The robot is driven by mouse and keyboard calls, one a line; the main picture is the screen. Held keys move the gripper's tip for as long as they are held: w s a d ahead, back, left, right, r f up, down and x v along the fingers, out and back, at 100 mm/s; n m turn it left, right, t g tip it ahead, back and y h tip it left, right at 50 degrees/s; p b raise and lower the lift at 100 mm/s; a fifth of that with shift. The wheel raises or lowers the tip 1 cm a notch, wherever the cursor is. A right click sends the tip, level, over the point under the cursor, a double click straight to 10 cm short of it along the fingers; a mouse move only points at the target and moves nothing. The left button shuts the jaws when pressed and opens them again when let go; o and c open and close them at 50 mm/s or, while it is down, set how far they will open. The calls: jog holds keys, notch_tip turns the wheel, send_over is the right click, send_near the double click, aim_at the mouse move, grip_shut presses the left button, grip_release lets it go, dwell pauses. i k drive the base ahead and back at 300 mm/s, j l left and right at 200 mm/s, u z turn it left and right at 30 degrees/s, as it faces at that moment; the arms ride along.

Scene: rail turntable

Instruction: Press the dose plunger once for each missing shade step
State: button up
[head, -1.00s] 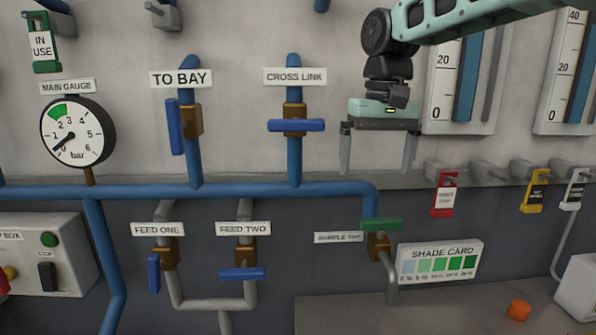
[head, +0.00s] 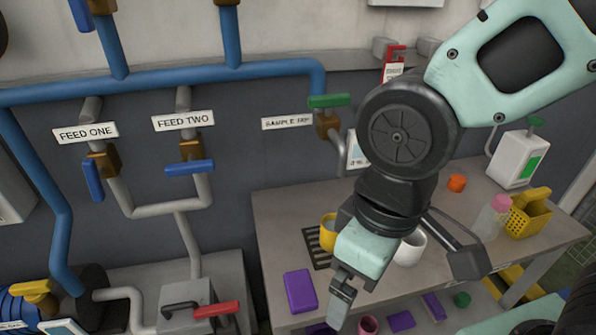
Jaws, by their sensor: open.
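My gripper (head: 352,302) hangs over the front of the grey table, tilted down, with its jaws open. I see nothing held in it; the arm and wrist hide part of the table behind it. The shade card (head: 354,152) stands at the back of the table, mostly hidden behind my arm, so its steps cannot be read. I cannot tell for sure which thing is the dose plunger. A white canister (head: 512,160) with a green panel and green top stands at the back right. A yellow cup (head: 328,230) stands on a dark grate, and a white cup (head: 410,248) is right of my wrist.
A purple block (head: 300,291) lies left of my gripper on the grey table (head: 275,215). An orange knob (head: 457,183), a pink-capped bottle (head: 492,216) and a yellow basket (head: 530,215) are to the right. The sample tap's green handle (head: 330,101) is above. Several items lie below the front edge.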

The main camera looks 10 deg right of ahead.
aim_at(535, 122)
jog(key=z, duration=1.4)
